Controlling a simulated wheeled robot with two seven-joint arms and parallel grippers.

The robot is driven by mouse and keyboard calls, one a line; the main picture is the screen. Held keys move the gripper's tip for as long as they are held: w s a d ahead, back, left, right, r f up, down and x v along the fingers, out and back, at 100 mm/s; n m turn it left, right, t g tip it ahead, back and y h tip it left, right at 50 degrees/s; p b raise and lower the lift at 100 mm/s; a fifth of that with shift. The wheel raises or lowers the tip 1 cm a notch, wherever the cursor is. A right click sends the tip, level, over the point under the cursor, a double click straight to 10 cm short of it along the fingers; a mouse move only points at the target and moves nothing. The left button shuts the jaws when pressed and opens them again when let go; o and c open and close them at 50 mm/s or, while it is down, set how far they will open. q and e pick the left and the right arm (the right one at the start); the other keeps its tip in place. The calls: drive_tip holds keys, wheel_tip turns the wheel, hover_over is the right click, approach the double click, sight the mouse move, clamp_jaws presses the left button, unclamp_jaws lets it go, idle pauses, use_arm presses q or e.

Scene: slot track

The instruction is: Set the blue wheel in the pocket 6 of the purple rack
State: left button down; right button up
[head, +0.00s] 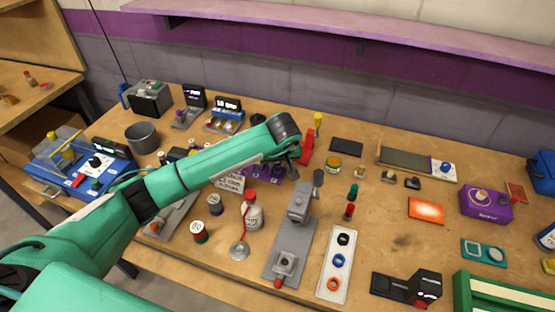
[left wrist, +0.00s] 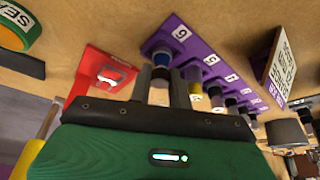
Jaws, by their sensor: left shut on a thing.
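The purple rack (left wrist: 190,50) runs diagonally across the left wrist view, with white number labels beside its pockets. The label 6 (left wrist: 181,34) is at its upper end. My left gripper (left wrist: 162,78) is shut on the blue wheel (left wrist: 162,58), whose blue part shows just beyond the fingertips, over the pocket 6 end. I cannot tell whether the wheel touches the pocket. Other wheels stand along the rack, including a yellow one (left wrist: 196,88). In the head view, my left gripper (head: 294,157) is at the right end of the partly hidden rack (head: 276,173).
A red stand (left wrist: 92,72) is close beside the rack end. A printed card (left wrist: 281,66) stands on the rack's other side. In the head view, a white bottle (head: 252,214) and a grey fixture (head: 297,212) stand in front. Bare table lies around the orange pad (head: 426,208).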

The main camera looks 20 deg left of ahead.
use_arm(q)
drive_tip(key=shift+f, duration=0.1)
use_arm(e)
drive_tip(key=shift+w+a, duration=0.1)
drive_tip(key=shift+w, duration=0.35)
use_arm(q)
drive_tip(key=shift+f, duration=0.2)
use_arm(e)
drive_tip(key=shift+s+f, duration=0.25)
drive_tip(key=shift+s, duration=0.05)
use_arm(q)
drive_tip(key=c, duration=1.2)
unclamp_jaws()
